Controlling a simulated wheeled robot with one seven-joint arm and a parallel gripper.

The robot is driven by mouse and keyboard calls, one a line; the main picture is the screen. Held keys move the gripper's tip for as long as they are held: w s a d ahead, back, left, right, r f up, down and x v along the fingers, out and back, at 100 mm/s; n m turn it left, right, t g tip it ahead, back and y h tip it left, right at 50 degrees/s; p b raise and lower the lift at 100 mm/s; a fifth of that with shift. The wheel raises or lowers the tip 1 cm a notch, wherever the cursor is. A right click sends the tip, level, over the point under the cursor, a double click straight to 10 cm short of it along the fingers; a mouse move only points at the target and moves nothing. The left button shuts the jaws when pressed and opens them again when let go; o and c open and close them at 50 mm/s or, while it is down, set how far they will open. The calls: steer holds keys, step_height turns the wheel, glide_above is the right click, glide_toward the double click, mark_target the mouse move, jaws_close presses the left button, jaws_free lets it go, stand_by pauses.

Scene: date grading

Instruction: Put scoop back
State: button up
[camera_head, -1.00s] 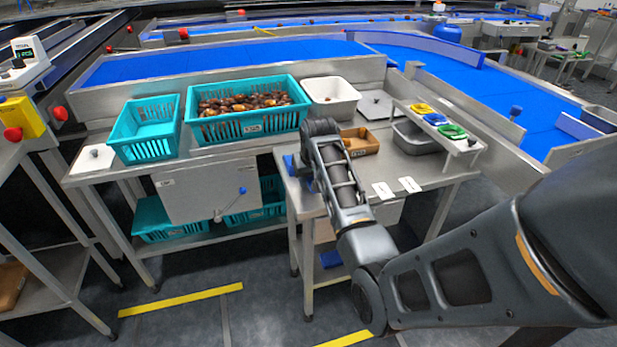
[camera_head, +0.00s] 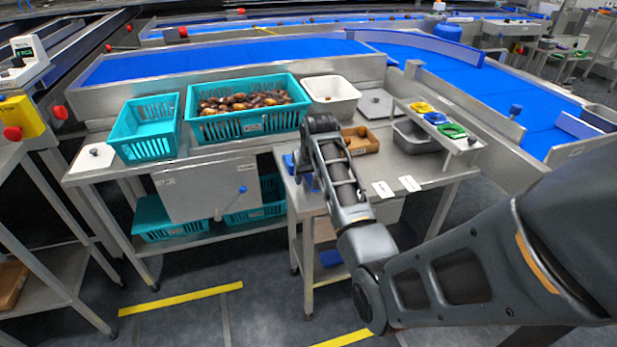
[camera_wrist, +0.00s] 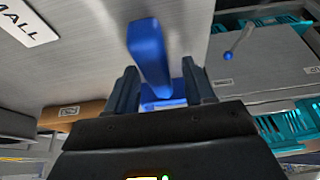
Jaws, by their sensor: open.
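The blue scoop (camera_wrist: 150,55) shows in the wrist view as an upright-looking blue handle. A wider blue part (camera_wrist: 168,98) lies lower between the fingers. My gripper (camera_wrist: 160,88) is open, with one dark finger on each side of the blue; I cannot tell whether either finger touches it. In the head view blue parts (camera_head: 290,162) show at the left edge of the near steel table (camera_head: 365,205), beside my arm's end. My arm hides most of the scoop and the fingers there.
A small brown tray (camera_head: 360,150) with a date stands right of my wrist. Behind are a teal crate of dates (camera_head: 228,127), an empty teal crate (camera_head: 142,152) and a white bin (camera_head: 330,108). A grey bin (camera_head: 415,143) and a rack of coloured pieces (camera_head: 470,143) stand to the right.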

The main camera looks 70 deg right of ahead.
steer(key=v, duration=1.1)
steer(key=shift+s+r, duration=0.1)
steer(key=shift+r, duration=0.1)
steer(key=s+a+f+n+t+h, duration=0.2)
steer(key=a+f+n, duration=0.1)
steer(key=a+f, duration=0.7)
steer(key=s+a+n+t, duration=0.35)
steer(key=s+a, duration=0.25)
steer(key=a, duration=0.7)
steer(key=s+a+r+n+t+y, duration=0.3)
steer(key=s+a+r+t+y, duration=0.2)
steer(key=s+a+r, duration=0.9)
steer(key=s+a+t, duration=0.1)
steer(key=s+a, duration=0.1)
steer(key=s, duration=0.1)
steer(key=shift+a+r+t, duration=0.15)
steer(key=shift+r+t, duration=0.2)
steer(key=shift+r, duration=0.05)
steer(key=shift+n, duration=0.25)
